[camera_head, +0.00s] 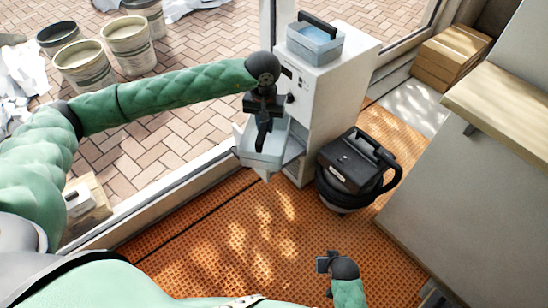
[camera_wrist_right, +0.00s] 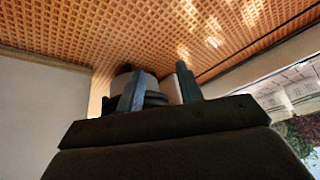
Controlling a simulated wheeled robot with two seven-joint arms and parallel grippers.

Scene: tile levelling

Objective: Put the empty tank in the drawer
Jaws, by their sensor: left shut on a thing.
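A second blue tank (camera_head: 315,45) with a black handle stands on top of the cabinet. My right gripper (camera_head: 323,263) is low at the bottom of the head view. In the right wrist view its fingers (camera_wrist_right: 160,90) are apart and empty.
The white cabinet (camera_head: 335,88) stands by the window frame. A black vacuum (camera_head: 355,165) stands to its right. A grey counter (camera_head: 460,185) bounds the right side. The orange floor mat (camera_head: 225,240) is clear in front. Several buckets (camera_head: 83,65) stand outside.

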